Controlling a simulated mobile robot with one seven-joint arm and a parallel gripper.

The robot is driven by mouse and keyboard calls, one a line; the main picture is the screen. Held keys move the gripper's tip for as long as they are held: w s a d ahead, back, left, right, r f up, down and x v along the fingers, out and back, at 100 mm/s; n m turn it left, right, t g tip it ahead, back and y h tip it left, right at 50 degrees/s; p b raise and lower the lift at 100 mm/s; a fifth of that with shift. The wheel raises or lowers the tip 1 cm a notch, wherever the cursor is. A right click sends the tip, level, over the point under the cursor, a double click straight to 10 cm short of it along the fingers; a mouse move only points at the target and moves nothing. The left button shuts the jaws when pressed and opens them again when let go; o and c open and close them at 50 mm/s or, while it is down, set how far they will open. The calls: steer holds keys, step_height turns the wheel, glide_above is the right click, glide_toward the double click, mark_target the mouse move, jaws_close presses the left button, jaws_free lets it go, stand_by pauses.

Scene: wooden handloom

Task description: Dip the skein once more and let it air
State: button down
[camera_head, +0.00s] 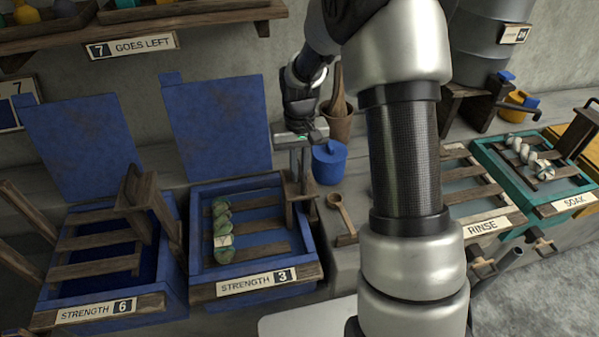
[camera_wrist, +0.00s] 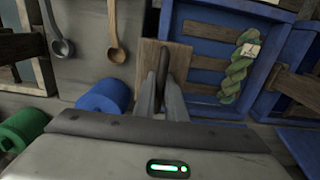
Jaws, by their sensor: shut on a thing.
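A green twisted skein (camera_head: 222,232) with a pale tag lies across the wooden slats in the blue vat (camera_head: 312,243) labelled STRENGTH 3. The skein also shows in the wrist view (camera_wrist: 236,75), at the right. My gripper (camera_head: 300,150) is above the vat's back right corner, to the right of the skein and not touching it. It is shut on a dark upright wooden handle (camera_wrist: 163,62), which rises from a wooden block (camera_head: 301,190) at the vat's right side. The fingers hide part of the handle. Whether the skein touches liquid cannot be told.
The STRENGTH 6 vat (camera_head: 166,290) stands at left, its wooden lever raised. A blue lidded pot (camera_head: 330,163) and wooden ladle (camera_head: 341,215) are right of the STRENGTH 3 vat. The RINSE tray (camera_head: 482,228) and teal SOAK tray (camera_head: 545,205), holding a pale skein (camera_head: 528,155), are farther right.

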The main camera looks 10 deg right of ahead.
steer(key=shift+r+p, duration=2.15)
steer(key=shift+r, duration=1.4)
steer(key=c, duration=0.6)
jaws_free()
steer(key=shift+o, duration=0.2)
step_height(320, 180, up, 7)
steer(key=p, duration=0.4)
steer(key=shift+p, duration=0.4)
